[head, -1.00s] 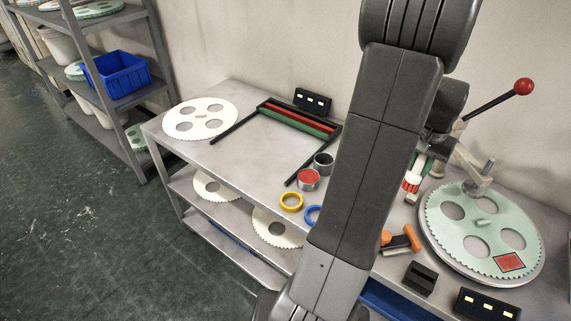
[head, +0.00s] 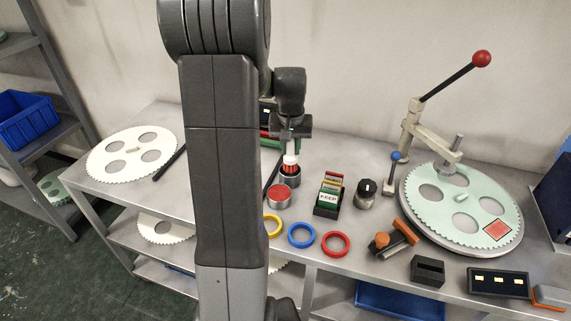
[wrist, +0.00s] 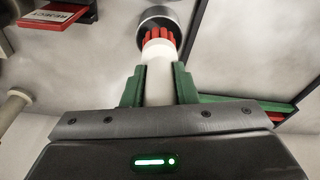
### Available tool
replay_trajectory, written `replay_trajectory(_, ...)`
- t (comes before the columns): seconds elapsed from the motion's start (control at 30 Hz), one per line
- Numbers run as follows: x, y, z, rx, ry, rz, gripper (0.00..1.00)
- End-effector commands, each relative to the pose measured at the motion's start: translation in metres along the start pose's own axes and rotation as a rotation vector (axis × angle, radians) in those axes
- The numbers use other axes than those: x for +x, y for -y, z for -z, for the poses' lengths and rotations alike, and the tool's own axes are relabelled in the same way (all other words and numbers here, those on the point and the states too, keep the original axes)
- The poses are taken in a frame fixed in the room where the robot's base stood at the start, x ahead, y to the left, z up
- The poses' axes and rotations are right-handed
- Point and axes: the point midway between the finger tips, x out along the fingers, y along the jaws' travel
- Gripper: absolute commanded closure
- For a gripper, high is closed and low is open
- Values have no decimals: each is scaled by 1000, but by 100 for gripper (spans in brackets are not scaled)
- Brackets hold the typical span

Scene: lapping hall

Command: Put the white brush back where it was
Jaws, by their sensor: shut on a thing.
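The white brush (head: 291,158), with a white handle and red bristles, is upright with its bristles down. My gripper (head: 291,133) is shut on its handle. In the wrist view the green fingers clamp the handle (wrist: 159,80) from both sides. The bristles are at the mouth of a grey metal cup (head: 290,181), which also shows at the top of the wrist view (wrist: 160,13). I cannot tell whether the tips are inside the cup or just above it. A second grey cup with a red top (head: 279,196) stands right in front.
Yellow, blue (head: 301,235) and red rings lie in front. A card box (head: 328,197) and a dark-knobbed jar (head: 365,193) stand to the right. A lever press with a green toothed disc (head: 460,212) is farther right. A white disc (head: 131,152) lies left.

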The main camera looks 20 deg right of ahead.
Motion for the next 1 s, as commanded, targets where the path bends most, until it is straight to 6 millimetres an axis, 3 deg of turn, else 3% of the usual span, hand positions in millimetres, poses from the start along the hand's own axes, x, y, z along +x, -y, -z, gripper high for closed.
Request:
replay_trajectory(0.43,48,0,-8,0,2,0,100)
replay_trajectory(0.8,54,0,-8,0,0,0,100)
replay_trajectory(0.83,52,0,-8,0,-1,0,68)
replay_trajectory(0.9,52,0,-8,0,-1,0,55)
replay_trajectory(1.0,52,0,-8,0,0,0,52)
